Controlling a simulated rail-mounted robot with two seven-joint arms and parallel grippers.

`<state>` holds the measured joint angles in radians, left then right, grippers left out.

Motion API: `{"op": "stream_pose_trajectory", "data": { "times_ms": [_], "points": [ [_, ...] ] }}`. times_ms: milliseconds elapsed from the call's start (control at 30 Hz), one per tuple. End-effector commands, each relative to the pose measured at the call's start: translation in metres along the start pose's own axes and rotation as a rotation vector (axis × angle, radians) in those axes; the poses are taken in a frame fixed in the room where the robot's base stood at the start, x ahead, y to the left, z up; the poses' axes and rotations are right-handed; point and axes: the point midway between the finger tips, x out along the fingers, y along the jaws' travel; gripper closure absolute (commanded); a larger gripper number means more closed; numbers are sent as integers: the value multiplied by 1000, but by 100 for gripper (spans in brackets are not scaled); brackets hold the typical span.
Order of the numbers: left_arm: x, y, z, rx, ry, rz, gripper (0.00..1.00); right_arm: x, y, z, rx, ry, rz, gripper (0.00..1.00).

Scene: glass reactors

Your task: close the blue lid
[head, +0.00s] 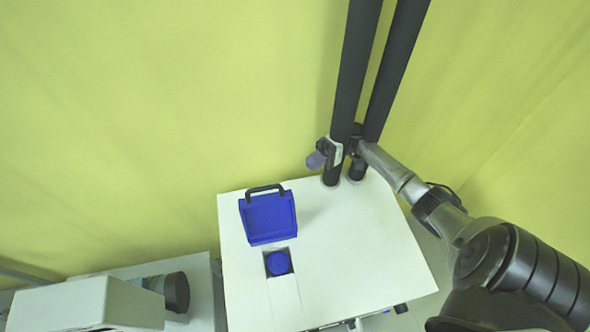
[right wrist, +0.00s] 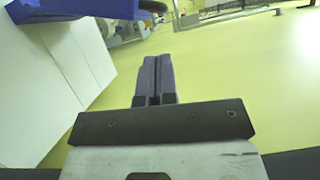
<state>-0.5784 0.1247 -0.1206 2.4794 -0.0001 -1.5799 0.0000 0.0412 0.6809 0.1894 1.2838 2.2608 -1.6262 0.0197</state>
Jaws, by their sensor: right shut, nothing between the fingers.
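The blue lid (head: 268,217) stands raised at the back of the white cabinet top, with a black handle (head: 266,188) at its upper edge. In front of it is a dark square opening with a round blue piece (head: 278,262) inside. My right gripper (head: 317,160) is to the right of the lid and farther back, apart from it. Its purple fingers (right wrist: 154,79) are together and empty. Part of the blue lid (right wrist: 70,10) shows at the top left of the right wrist view. My left gripper is not in view.
The white cabinet top (head: 360,255) is clear to the right of the lid. Two dark poles (head: 352,80) run from the top edge down beside my right gripper. A yellow-green wall (head: 150,120) stands behind. White equipment (head: 90,302) with a dark cylinder is at the lower left.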

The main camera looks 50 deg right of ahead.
Motion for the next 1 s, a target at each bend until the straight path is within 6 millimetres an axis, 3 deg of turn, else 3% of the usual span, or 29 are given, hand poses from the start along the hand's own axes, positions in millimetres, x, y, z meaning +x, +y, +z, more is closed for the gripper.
{"op": "stream_pose_trajectory", "data": {
  "times_ms": [500,733,1000],
  "points": [
    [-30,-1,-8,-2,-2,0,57,75,-4,0,1,-1,-5,100],
    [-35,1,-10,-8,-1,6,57,92,-2,0,0,-1,-3,100],
    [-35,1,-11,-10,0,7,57,96,-1,0,0,-1,-3,100]
  ]
}}
